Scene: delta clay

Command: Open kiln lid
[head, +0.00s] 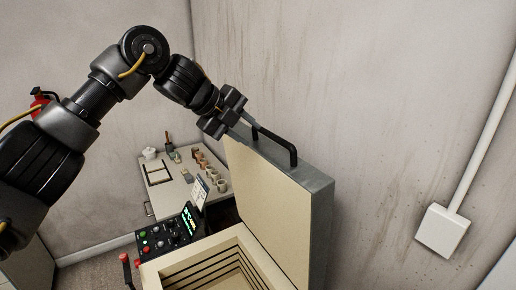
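The kiln lid (270,205) stands raised, roughly upright, on the far side of the kiln (215,252). Its pale inner face is turned toward me. The kiln's square chamber, with dark grooves along its inner walls, is open to view. A black handle (277,146) sits on the lid's upper edge. My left gripper (245,130) is at the top left corner of the lid, close to the handle. Its fingertips are small and partly hidden against the lid edge, so I cannot tell whether they are closed or touch it. My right gripper is out of view.
A control panel (167,238) with coloured buttons and a lit display stands left of the kiln. Behind it, a pale table (166,197) holds several small cups and other items. A wall box (441,230) with a conduit is at right. Plain walls stand close behind the lid.

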